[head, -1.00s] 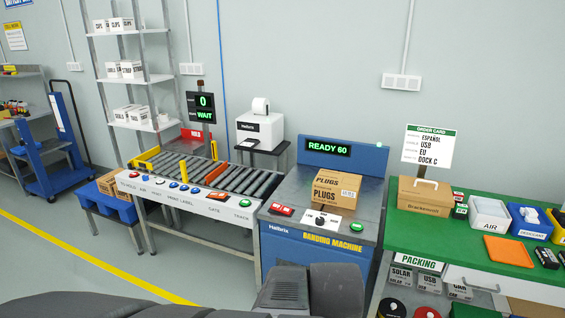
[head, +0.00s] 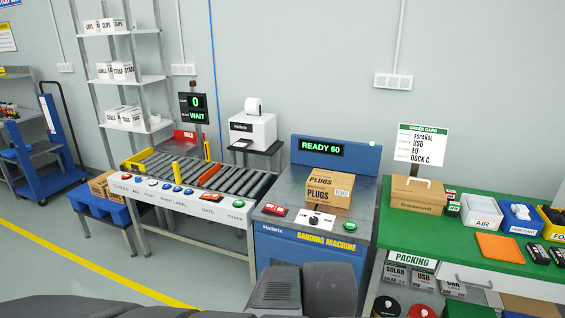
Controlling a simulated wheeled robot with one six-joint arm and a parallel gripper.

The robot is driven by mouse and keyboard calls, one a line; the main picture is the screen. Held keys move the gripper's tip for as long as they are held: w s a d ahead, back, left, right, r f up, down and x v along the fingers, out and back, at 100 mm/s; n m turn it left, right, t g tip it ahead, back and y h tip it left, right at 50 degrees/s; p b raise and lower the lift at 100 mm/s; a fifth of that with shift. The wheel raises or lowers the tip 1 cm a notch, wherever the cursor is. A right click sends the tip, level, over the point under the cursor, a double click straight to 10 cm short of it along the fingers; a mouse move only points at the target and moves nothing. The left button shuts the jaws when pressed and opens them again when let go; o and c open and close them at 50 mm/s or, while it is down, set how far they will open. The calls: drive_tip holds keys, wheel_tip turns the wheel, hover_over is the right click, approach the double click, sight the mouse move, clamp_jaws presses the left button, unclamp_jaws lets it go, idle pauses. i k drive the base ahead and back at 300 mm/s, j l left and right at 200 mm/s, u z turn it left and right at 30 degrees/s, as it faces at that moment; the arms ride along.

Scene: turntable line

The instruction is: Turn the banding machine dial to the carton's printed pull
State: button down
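The banding machine (head: 270,235) is a blue unit with a grey top in the middle of the head view. Its display (head: 322,148) reads READY 60. A brown carton (head: 329,189) marked PLUGS sits on its top; a small white label (head: 342,193) is on its front, too small to read. The dial (head: 314,220) is a small dark knob on a white plate in front of the carton; its pointer setting cannot be read. Dark grey links of my arm stand at the bottom, in front of the machine. My gripper is not in view.
A red button (head: 274,209) and a green button (head: 349,226) flank the dial. The roller conveyor (head: 195,178) stands left, with a sign reading 0 WAIT (head: 194,107). Right is a green packing table (head: 400,228) with a brown case (head: 417,194) and an order card (head: 421,145).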

sight(313, 220)
drive_tip(key=i+l+u, duration=0.4)
drive_tip(key=i+l, duration=0.5)
drive_tip(key=i, duration=0.05)
